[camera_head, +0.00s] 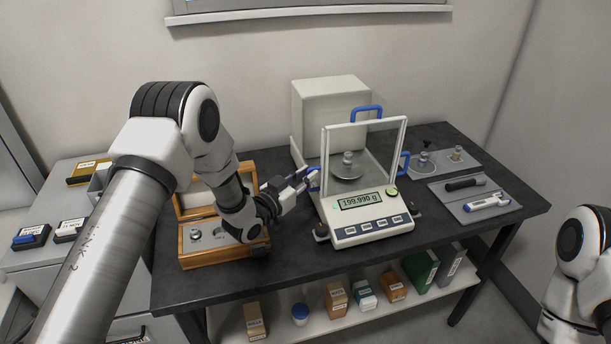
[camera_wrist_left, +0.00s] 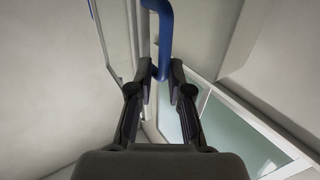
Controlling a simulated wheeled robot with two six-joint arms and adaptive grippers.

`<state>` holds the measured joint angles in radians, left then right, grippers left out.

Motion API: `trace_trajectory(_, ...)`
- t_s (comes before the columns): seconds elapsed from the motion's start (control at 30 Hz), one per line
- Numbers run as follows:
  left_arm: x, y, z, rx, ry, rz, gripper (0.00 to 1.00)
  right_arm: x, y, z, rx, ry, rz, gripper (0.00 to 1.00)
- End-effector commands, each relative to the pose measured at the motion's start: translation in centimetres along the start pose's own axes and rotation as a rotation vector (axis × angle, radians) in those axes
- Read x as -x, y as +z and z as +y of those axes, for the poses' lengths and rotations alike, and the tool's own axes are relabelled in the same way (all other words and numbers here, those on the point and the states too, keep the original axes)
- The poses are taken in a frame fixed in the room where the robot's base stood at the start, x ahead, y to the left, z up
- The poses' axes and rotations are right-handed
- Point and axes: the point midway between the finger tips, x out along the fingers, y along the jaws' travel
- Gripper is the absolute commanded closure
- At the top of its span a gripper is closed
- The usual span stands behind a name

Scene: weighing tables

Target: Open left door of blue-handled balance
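The blue-handled balance (camera_head: 372,232) stands on the dark table, its display reading about 199.990 g. A metal weight (camera_head: 347,165) sits on its pan behind the clear front pane. My left gripper (camera_head: 306,178) is at the balance's left side, by the blue left door handle (camera_head: 314,171). In the left wrist view the handle (camera_wrist_left: 161,38) runs down between the fingertips of my left gripper (camera_wrist_left: 163,84). The fingers are close together, one on each side of it. The gripper partly hides the left door, so I cannot tell how far it stands open. My right gripper is out of view.
A wooden weight box (camera_head: 222,252) with a raised lid is under my left forearm. A grey tray (camera_head: 475,203) with tools and a plate with weights (camera_head: 458,153) lie right of the balance. A shelf (camera_head: 380,322) below holds boxes. The table's front edge is largely free.

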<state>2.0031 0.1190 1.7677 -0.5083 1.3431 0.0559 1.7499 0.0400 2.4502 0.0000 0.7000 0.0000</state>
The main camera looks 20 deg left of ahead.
Motion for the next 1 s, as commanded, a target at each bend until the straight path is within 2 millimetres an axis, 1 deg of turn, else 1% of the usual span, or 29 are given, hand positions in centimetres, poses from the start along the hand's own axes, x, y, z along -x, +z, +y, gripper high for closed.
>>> trace_trajectory(0.13, 0.0, 0.1, 0.1, 0.0, 0.002, -0.001, 1.0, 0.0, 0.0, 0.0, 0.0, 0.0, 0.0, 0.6)
trace_trajectory(0.2, -0.2, 0.2, -0.3, 0.001, 0.002, 0.001, 1.0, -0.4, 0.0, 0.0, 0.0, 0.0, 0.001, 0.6)
trace_trajectory(0.27, -0.7, 0.4, -0.9, 0.002, 0.002, 0.001, 1.0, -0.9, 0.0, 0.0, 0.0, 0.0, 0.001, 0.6)
trace_trajectory(0.4, -2.1, 0.5, -3.0, 0.001, 0.003, 0.003, 1.0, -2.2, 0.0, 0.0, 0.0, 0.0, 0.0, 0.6)
trace_trajectory(0.5, -2.7, 0.3, -3.9, 0.0, 0.002, 0.0, 1.0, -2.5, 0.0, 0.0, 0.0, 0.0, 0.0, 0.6)
trace_trajectory(0.77, -2.8, 0.2, -4.0, 0.001, 0.004, -0.005, 1.0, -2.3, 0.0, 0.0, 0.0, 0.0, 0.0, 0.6)
trace_trajectory(0.8, -2.8, 0.2, -4.0, 0.001, 0.004, -0.005, 0.79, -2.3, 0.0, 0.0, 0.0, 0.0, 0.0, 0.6)
trace_trajectory(0.83, -2.8, 0.2, -4.0, 0.001, 0.004, -0.005, 0.68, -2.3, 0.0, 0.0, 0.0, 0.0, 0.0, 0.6)
trace_trajectory(0.87, -2.8, 0.2, -4.0, 0.001, 0.003, -0.005, 0.63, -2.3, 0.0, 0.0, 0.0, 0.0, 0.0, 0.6)
trace_trajectory(1.0, -2.8, 0.2, -4.0, 0.0, 0.003, -0.003, 0.63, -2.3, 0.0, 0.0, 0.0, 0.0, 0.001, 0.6)
